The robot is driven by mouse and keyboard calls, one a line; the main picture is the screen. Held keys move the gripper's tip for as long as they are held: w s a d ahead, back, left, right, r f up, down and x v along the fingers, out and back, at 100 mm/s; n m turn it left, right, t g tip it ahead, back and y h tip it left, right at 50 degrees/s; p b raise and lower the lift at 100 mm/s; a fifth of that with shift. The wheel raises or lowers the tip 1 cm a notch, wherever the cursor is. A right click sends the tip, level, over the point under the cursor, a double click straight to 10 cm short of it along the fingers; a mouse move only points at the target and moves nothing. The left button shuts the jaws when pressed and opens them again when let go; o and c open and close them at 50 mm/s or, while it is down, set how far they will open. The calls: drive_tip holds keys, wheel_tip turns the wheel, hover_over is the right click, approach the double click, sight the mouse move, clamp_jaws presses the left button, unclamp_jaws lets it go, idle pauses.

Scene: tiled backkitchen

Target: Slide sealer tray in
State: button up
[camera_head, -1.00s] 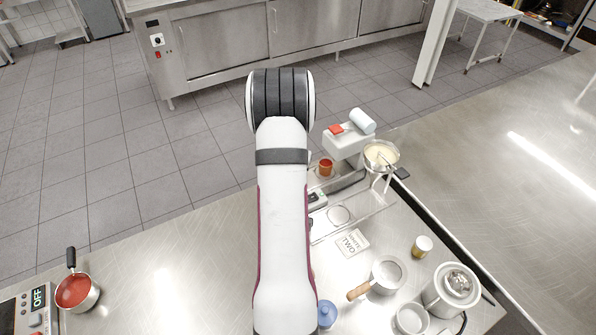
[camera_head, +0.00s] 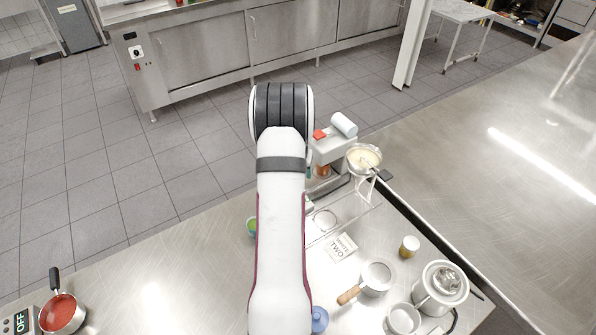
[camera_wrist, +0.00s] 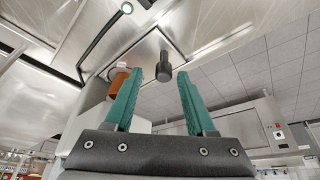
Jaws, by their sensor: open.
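The sealer (camera_head: 338,150) is a white machine with a pale roll and a red part on top, standing right of my arm in the head view. In front of it lies a flat metal tray (camera_head: 345,216) with a round opening, extending toward the front. My gripper (camera_wrist: 170,95) is open and empty in the wrist view, its two teal fingers wide apart. A dark knob (camera_wrist: 165,73) shows beyond and between the fingertips, apart from them. An orange-brown cup (camera_wrist: 118,82) shows beside the left finger. In the head view my arm hides most of the gripper and part of the sealer.
A pan of pale sauce (camera_head: 364,158) stands right of the sealer. A red-sauce pan (camera_head: 62,313) is far left. The counter's left middle is clear.

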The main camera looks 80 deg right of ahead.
drive_tip(key=v, duration=1.5)
drive_tip(key=shift+r, duration=0.4)
drive_tip(key=shift+a, duration=0.1)
drive_tip(key=w+a+r+n+t+y, duration=0.1)
drive_tip(key=w+a+n, duration=0.1)
drive_tip(key=w+a, duration=0.45)
drive_tip(key=w+a+r+n+y, duration=0.1)
drive_tip(key=w+a+r+n, duration=0.15)
drive_tip(key=a, duration=0.75)
drive_tip(key=w+a+r+n+t+y, duration=0.1)
drive_tip(key=w+a, duration=0.4)
drive_tip(key=a, duration=0.4)
drive_tip(key=s+a+n+g+y, duration=0.1)
drive_tip(key=s+a+n, duration=0.2)
drive_tip(key=a, duration=0.8)
drive_tip(key=s+a+f+n+g+y, duration=0.1)
drive_tip(key=s+a+n+y, duration=0.1)
drive_tip(key=s+a+n, duration=0.2)
drive_tip(key=s+a, duration=0.3)
drive_tip(key=a, duration=0.5)
drive_tip(key=shift+s+a, duration=0.15)
drive_tip(key=shift+a, duration=0.15)
